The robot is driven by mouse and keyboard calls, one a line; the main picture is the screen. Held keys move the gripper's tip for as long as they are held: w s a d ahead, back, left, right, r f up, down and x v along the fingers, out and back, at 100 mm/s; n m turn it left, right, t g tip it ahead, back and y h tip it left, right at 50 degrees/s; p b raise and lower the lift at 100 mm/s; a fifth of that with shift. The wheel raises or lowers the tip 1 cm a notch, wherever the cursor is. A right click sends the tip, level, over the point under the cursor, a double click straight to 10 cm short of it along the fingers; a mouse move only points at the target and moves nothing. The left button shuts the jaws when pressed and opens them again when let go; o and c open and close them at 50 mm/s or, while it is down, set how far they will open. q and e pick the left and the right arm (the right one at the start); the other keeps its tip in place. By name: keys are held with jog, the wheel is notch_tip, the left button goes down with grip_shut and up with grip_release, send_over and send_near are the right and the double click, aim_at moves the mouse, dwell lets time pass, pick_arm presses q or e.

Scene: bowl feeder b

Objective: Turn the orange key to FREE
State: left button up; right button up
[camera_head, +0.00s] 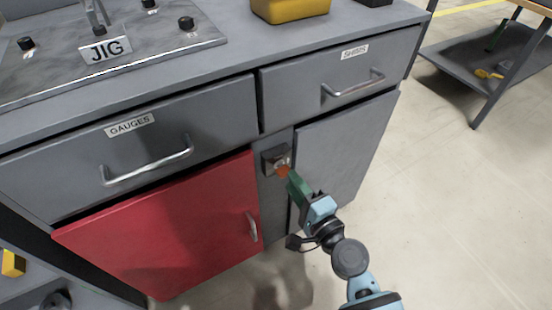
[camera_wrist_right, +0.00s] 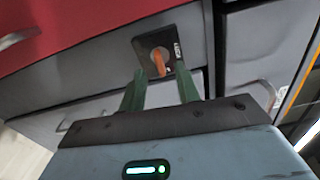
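The orange key (camera_head: 283,171) sits in a dark lock plate (camera_head: 270,160) on the narrow grey post between the red door and the grey door. The key also shows in the right wrist view (camera_wrist_right: 158,62), on its lock plate (camera_wrist_right: 149,43); the plate's lettering is too small to read. My right gripper (camera_head: 289,177) is close in front of the key. In the right wrist view its green fingers (camera_wrist_right: 160,75) are apart, with the key between and just beyond the tips and a gap on each side. My left gripper is not in view.
The red door (camera_head: 165,230) and the grey door (camera_head: 345,150) flank the post. The GAUGES drawer (camera_head: 70,175) and SHIRMS-like labelled drawer (camera_head: 300,85) have protruding handles. A JIG plate (camera_head: 190,45) and yellow bin (camera_head: 290,10) are on top.

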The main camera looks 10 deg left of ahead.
jog(key=shift+v, duration=2)
